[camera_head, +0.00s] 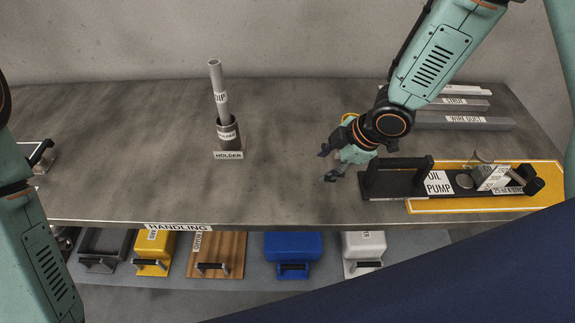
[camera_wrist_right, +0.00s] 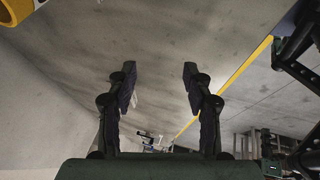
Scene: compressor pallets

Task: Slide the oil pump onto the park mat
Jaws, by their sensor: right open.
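The oil pump (camera_head: 405,186) is a long black unit with an upright black handle (camera_head: 398,164) at its left end and an "OIL PUMP" label. In the head view it lies mostly over the yellow mat (camera_head: 470,204) at the right of the bench; its left end sticks out past the mat's left edge onto bare bench. My right gripper (camera_head: 327,164) is open and empty, just left of the pump's handle and apart from it. Its two open fingers also show in the right wrist view (camera_wrist_right: 159,76), with nothing between them. My left gripper is out of view.
A grey tube stands in a dark holder (camera_head: 229,134) at the middle back. Grey bars labelled "STRUT" and "WIRE DUCT" (camera_head: 465,122) lie behind the pump. Several handled bins, including a blue one (camera_head: 293,246), sit below the front edge. The bench between holder and gripper is clear.

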